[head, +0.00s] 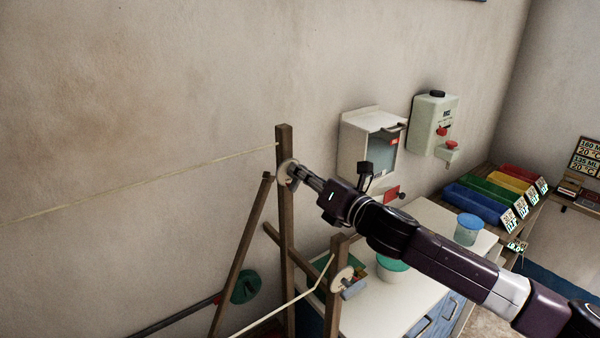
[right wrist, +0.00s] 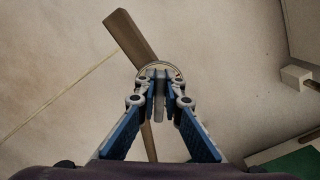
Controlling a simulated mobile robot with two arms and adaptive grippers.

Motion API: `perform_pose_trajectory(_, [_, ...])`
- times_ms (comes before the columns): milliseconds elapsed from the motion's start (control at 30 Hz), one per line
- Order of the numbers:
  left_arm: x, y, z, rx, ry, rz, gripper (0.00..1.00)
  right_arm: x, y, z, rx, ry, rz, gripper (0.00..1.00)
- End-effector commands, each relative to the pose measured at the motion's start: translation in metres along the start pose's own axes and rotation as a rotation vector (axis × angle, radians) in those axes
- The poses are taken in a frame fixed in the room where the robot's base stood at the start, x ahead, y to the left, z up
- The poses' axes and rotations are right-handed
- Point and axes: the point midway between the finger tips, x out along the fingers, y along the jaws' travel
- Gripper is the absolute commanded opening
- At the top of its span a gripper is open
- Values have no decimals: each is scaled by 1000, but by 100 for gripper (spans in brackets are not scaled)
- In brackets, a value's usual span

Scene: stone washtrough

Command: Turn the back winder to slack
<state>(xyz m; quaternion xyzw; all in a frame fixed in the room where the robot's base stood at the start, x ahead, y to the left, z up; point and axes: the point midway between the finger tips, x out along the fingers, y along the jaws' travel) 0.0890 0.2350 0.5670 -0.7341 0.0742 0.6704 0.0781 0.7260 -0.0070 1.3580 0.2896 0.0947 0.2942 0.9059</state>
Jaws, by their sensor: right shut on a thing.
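The back winder (head: 285,168) is a pale round disc on the tall back wooden post (head: 284,140). Its rim also shows behind the fingers in the right wrist view (right wrist: 172,67). My right gripper (head: 297,173) reaches it from the right. In the right wrist view my gripper (right wrist: 160,85) has its fingers closed on the winder's narrow grey handle (right wrist: 159,108). The fingers hide much of the disc. A pale line (head: 150,182) runs from the left to the back post and looks straight. My left gripper is not in view.
The front winder (head: 341,279) sits on a shorter post, with a bent pale line (head: 290,304) running to it. A white cabinet (head: 410,290) carries tubs. A wall box (head: 370,140), a dispenser (head: 434,122) and coloured bins (head: 495,190) are at right. The left wall is bare.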

Motion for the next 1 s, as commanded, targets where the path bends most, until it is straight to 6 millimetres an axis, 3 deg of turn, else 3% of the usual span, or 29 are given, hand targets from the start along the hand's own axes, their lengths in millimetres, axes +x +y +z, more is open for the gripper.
perform_pose_trajectory(300, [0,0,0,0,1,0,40,0,0,2,1,-2,-1,0])
perform_pose_trajectory(333, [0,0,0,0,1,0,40,0,0,2,1,-2,-1,9])
perform_pose_trajectory(500, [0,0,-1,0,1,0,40,0,0,1,0,-2,-1,26])
perform_pose_trajectory(833, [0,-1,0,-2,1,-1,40,-2,0,0,0,-1,-1,26])
perform_pose_trajectory(1000, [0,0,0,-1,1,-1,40,-20,-1,0,0,-1,0,26])
